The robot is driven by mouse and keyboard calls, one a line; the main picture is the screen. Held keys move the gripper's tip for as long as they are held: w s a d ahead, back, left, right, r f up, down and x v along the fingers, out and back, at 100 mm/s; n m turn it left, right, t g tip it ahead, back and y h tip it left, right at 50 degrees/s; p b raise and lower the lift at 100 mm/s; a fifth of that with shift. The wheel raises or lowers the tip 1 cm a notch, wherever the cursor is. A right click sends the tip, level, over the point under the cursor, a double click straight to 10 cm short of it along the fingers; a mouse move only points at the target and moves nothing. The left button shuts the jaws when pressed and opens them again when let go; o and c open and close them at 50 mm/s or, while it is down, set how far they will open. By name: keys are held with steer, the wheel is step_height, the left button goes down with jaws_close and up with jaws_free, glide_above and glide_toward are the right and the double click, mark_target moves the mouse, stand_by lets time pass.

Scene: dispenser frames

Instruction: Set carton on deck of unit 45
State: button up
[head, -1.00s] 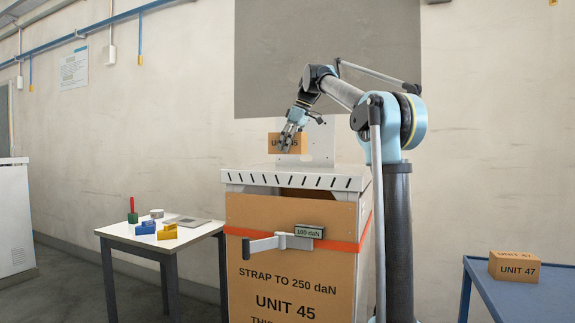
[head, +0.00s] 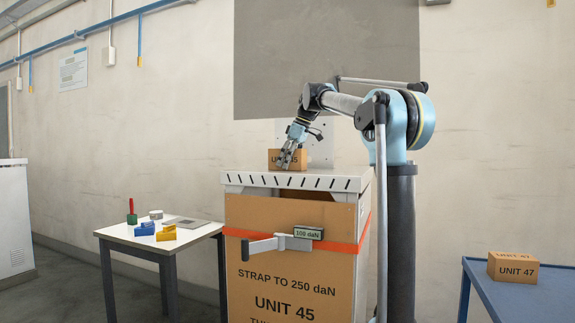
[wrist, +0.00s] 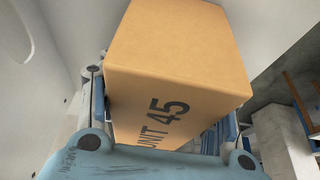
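A brown carton (head: 299,157) marked with a partly covered "UNIT 45" is low over the white slotted deck (head: 240,178) of the unit 45 stand. Whether its underside touches the deck I cannot tell. My gripper (head: 285,161) reaches down in front of the carton and hides part of its label. In the wrist view the carton (wrist: 175,55) lies between the fingers, which are shut on it. Below the deck, the large brown box front (head: 290,280) reads "UNIT 45" and "STRAP TO 250 daN".
An orange strap (head: 345,247) with a lever and a "100 daN" display (head: 308,233) crosses the box front. A small table (head: 195,236) with tools stands left. A blue table (head: 490,280) at right holds a "UNIT 47" carton (head: 517,271). A grey panel hangs behind.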

steer(key=shift+o, duration=0.9)
steer(key=v, duration=1.2)
steer(key=shift+r, duration=0.1)
